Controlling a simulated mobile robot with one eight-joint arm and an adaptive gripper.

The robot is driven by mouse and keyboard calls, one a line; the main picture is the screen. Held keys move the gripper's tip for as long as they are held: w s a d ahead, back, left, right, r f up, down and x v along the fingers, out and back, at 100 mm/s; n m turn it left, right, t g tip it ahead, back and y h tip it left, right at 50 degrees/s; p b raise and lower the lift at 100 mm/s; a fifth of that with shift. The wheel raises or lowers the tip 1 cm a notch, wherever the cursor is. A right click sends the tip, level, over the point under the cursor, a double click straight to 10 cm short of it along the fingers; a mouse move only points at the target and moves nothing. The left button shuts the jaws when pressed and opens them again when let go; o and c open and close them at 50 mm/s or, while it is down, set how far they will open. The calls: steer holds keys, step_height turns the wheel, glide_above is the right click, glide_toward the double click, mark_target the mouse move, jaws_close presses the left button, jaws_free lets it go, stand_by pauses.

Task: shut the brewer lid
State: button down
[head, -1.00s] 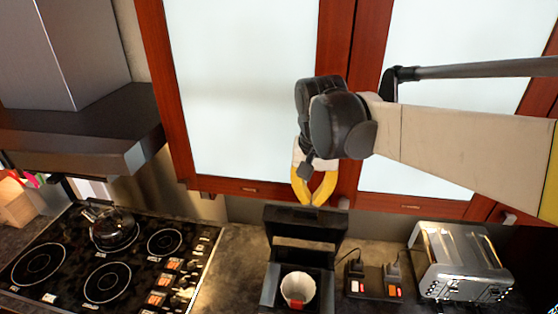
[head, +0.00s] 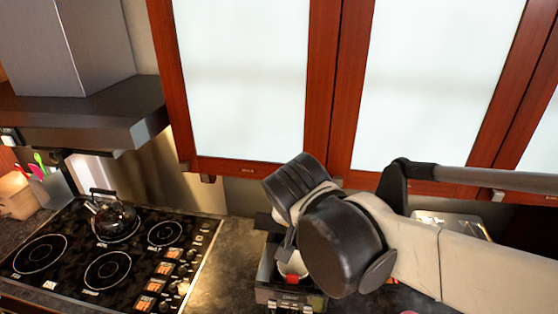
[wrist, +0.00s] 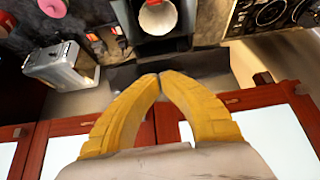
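The brewer (head: 290,296) stands on the counter, partly hidden by my arm in the head view. Its white filter cup (wrist: 157,17) shows at the top of the wrist view, inside the dark housing. The brewer lid (wrist: 207,62) is a dark panel that stands raised, with the cup uncovered. My gripper (wrist: 161,76) has yellow fingers whose tips meet, with nothing seen between them. The tips overlap the lid in the wrist view; I cannot tell whether they touch it. In the head view my wrist hides the fingers and much of the lid.
A stove (head: 62,262) with a kettle (head: 113,218) lies to the left in the head view. A metal toaster (wrist: 62,66) and a small box with plugs (wrist: 106,42) are beside the brewer. Cabinets (head: 250,80) hang above the counter.

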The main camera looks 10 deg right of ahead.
steer(key=s+a+f+t+h+b, duration=0.1)
steer(key=s+a+f+t+b, duration=0.1)
steer(key=s+f+t+b, duration=0.4)
steer(key=h+b, duration=0.2)
steer(key=b, duration=0.7)
glide_above(294, 293)
steer(key=s+a, duration=0.1)
steer(key=s, duration=0.2)
step_height(294, 293, down, 9)
steer(key=shift+f+t+b, duration=0.3)
steer(key=shift+f+b, duration=0.55)
steer(key=shift+b, duration=0.1)
